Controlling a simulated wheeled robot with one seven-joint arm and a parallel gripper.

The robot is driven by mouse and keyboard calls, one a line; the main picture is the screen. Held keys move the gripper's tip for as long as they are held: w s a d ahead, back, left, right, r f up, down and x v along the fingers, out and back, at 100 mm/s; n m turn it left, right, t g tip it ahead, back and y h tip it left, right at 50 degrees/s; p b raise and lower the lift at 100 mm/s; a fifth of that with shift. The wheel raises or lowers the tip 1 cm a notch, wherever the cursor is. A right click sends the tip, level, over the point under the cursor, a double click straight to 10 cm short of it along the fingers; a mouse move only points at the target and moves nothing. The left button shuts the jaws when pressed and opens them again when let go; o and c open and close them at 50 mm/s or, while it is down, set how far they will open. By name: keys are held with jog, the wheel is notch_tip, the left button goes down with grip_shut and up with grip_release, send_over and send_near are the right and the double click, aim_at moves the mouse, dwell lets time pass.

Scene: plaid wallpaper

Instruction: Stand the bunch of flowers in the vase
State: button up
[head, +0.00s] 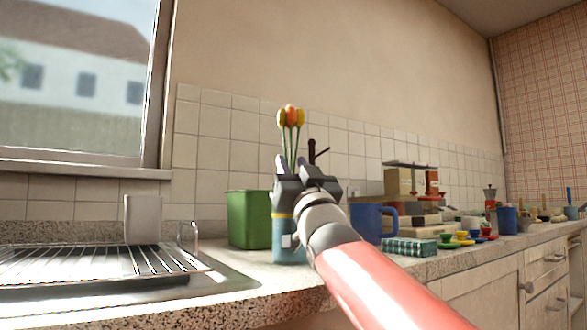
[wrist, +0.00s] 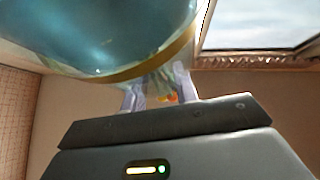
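The flowers (head: 290,117), orange and yellow tulips on green stems, stand upright above my gripper (head: 292,163) in the head view. The stems pass down between its two fingers; whether the fingers press on them is unclear. The blue vase (head: 289,248) with a gold band stands on the counter just below and behind my gripper. My gripper hides part of its top and the lower stems, so I cannot tell whether the stem ends are inside. In the wrist view the vase (wrist: 105,35) looms close, with the flowers (wrist: 166,98) between the fingers (wrist: 158,90).
A green container (head: 248,220) stands behind and left of the vase. A blue mug (head: 369,222) and a teal patterned box (head: 409,246) stand to the right. The sink with its rack (head: 110,262) and a white cup (head: 143,218) are left. Small cups and other kitchenware line the counter further right.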

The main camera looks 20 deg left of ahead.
jog(key=shift+o, duration=0.9)
jog(key=shift+f, duration=0.15)
jog(key=shift+s+d+f, duration=0.2)
jog(key=shift+s, duration=0.05)
jog(key=shift+v, duration=1.15)
jog(key=s+d, duration=0.7)
jog(key=s, duration=0.2)
jog(key=shift+s+d, duration=0.15)
jog(key=shift+r, duration=0.1)
